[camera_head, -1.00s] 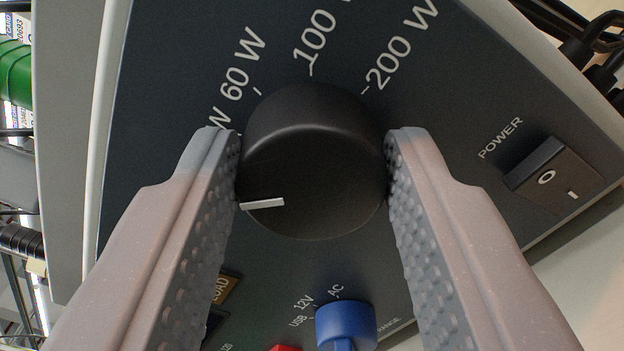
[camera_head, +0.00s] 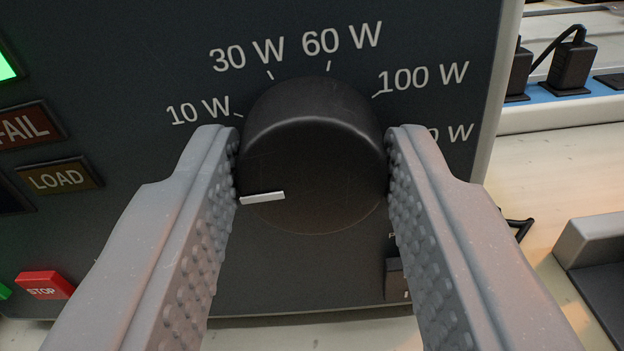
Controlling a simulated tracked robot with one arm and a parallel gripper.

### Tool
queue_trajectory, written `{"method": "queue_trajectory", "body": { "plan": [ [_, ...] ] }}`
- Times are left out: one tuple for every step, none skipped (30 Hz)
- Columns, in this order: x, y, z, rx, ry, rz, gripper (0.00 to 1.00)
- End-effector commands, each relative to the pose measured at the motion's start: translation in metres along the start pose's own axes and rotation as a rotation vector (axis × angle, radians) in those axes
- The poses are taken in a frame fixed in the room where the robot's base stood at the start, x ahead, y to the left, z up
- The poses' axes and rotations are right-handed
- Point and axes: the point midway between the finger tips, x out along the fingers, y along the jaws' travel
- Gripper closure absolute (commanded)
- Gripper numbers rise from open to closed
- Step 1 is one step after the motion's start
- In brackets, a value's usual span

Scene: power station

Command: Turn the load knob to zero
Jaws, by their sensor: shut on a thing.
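The load knob (camera_head: 312,165) is a large black round knob on a dark panel, in the middle of the view. Its white pointer line (camera_head: 262,198) points left and slightly down, below the 10 W mark (camera_head: 200,109). My gripper (camera_head: 313,160) is shut on the knob, one finger on its left side and one on its right. Marks for 30 W, 60 W and 100 W run clockwise around the knob's top. The right finger partly hides the last mark. Whatever label lies at the pointer's end is hidden behind the left finger.
Left on the panel are a lit green display edge (camera_head: 6,66), a FAIL lamp (camera_head: 28,126), a LOAD lamp (camera_head: 58,178) and a red STOP button (camera_head: 45,285). A switch (camera_head: 396,279) sits low right behind the finger.

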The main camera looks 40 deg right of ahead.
Motion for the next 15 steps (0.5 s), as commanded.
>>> {"method": "queue_trajectory", "body": {
  "plan": [
    [-0.0014,0.0014,0.0046,-0.033,-0.010,0.000,0.86],
    [-0.0014,0.0014,0.0048,-0.050,-0.010,0.000,0.86],
    [-0.0014,0.0014,0.0049,-0.071,-0.010,0.000,0.86],
    [-0.0014,0.0014,0.0051,-0.085,-0.010,0.000,0.86],
    [-0.0014,0.0014,0.0052,-0.098,-0.010,0.000,0.86],
    [-0.0013,0.0014,0.0053,-0.114,-0.010,0.000,0.86],
    [-0.0013,0.0014,0.0054,-0.123,-0.010,0.000,0.86],
    [-0.0013,0.0015,0.0054,-0.133,-0.010,0.000,0.86],
    [-0.0013,0.0015,0.0055,-0.144,-0.010,0.001,0.86],
    [-0.0012,0.0015,0.0056,-0.151,-0.010,0.001,0.86],
    [-0.0012,0.0015,0.0056,-0.157,-0.010,0.001,0.86],
    [-0.0012,0.0016,0.0056,-0.164,-0.010,0.001,0.86],
    [-0.0012,0.0016,0.0057,-0.169,-0.010,0.001,0.86],
    [-0.0011,0.0016,0.0056,-0.172,-0.010,0.001,0.86],
    [-0.0011,0.0016,0.0056,-0.175,-0.009,0.001,0.86]
  ]
}}
